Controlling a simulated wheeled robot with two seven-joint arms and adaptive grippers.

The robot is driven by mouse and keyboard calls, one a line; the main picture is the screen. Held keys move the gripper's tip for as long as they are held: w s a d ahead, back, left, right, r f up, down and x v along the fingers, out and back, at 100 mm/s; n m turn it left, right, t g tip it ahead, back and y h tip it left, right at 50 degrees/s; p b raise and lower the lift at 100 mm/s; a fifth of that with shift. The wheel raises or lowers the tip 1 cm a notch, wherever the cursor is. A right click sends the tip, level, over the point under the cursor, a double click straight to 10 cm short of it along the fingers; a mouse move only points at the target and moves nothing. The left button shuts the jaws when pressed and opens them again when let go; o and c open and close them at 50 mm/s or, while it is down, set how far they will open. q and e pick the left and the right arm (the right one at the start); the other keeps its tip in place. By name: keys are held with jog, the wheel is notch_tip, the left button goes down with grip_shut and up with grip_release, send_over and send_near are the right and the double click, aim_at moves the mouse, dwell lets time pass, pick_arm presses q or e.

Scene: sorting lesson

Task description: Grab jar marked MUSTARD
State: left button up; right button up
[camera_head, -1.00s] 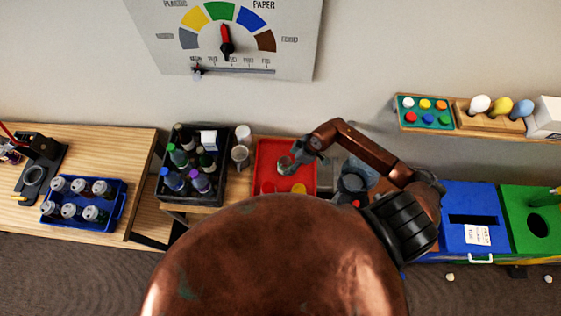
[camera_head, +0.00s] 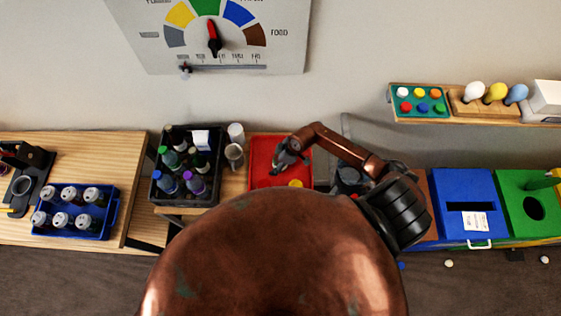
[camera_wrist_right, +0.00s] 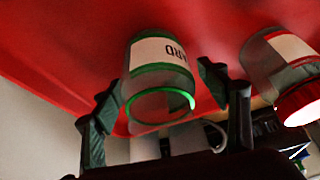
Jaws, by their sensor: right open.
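In the right wrist view, a clear jar with a green rim and a white label (camera_wrist_right: 158,78) stands against the red tray (camera_wrist_right: 60,60). The label's visible letters read "ARD"; the rest is turned out of sight. My right gripper (camera_wrist_right: 160,92) is open, with one finger on each side of this jar. In the head view the right gripper (camera_head: 283,162) is over the red tray (camera_head: 262,150) and hides the jar. A second jar with a red lid (camera_wrist_right: 300,103) stands to the right in the wrist view. My left gripper is not in view.
A yellow round top (camera_head: 296,183) shows at the tray's near side. Left of the tray are cups (camera_head: 234,153) and a black crate (camera_head: 160,188) of bottles.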

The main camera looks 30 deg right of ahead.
jog(key=shift+s, duration=0.1)
jog(key=c, duration=1.4)
